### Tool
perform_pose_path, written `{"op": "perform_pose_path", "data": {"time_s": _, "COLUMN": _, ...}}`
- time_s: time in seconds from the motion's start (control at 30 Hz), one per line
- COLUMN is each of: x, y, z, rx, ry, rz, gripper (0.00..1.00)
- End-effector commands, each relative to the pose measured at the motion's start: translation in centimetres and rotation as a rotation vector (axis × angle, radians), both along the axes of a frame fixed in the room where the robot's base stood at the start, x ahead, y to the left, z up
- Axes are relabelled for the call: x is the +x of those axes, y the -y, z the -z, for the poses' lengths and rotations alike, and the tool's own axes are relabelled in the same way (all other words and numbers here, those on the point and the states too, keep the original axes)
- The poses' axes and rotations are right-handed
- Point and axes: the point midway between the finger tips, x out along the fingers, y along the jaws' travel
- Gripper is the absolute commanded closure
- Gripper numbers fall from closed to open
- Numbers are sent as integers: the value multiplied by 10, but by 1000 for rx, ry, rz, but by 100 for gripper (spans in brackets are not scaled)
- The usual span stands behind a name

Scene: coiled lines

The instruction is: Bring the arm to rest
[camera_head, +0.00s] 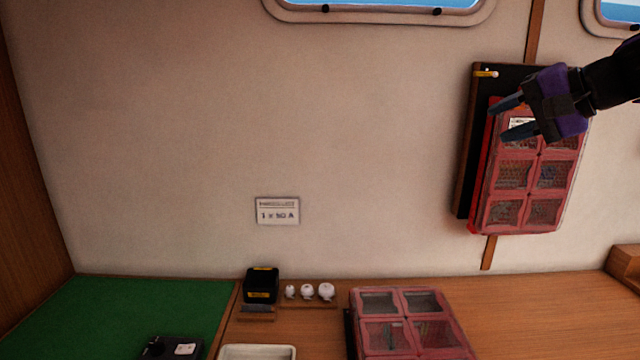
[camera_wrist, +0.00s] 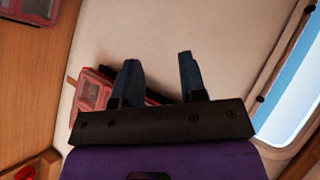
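My gripper (camera_head: 510,117) is in the upper right of the head view, on my black and purple arm coming in from the right edge. Its two dark fingers are spread apart and point left, with nothing between them. In that view it overlaps the upper part of a red compartment case (camera_head: 513,175) on the wall; I cannot tell how far in front of the case it is. In the wrist view the two fingers (camera_wrist: 158,78) also stand apart, with pale wall showing between them.
The wall case hangs on a dark board (camera_head: 466,150). A second red case (camera_head: 408,318) lies on the wooden counter (camera_head: 545,310). A black box (camera_head: 262,285), small white knobs (camera_head: 307,291), a pale tray (camera_head: 257,352) and a green mat (camera_head: 130,308) are to its left. A label (camera_head: 277,211) is on the open wall.

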Motion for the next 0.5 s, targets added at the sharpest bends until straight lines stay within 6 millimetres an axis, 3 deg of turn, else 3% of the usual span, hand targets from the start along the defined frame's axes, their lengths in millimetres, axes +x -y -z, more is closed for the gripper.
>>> {"op": "perform_pose_path", "data": {"time_s": 0.03, "x": -21, "y": -10, "z": 9, "rx": -66, "ry": -20, "rz": -39, "gripper": 62}}
{"op": "perform_pose_path", "data": {"time_s": 0.2, "x": -84, "y": -26, "z": 46, "rx": -322, "ry": -93, "rz": -154, "gripper": 62}}
{"op": "perform_pose_path", "data": {"time_s": 0.4, "x": -150, "y": -21, "z": 86, "rx": -641, "ry": -142, "rz": -249, "gripper": 62}}
{"op": "perform_pose_path", "data": {"time_s": 0.5, "x": -174, "y": -12, "z": 100, "rx": -783, "ry": -150, "rz": -276, "gripper": 62}}
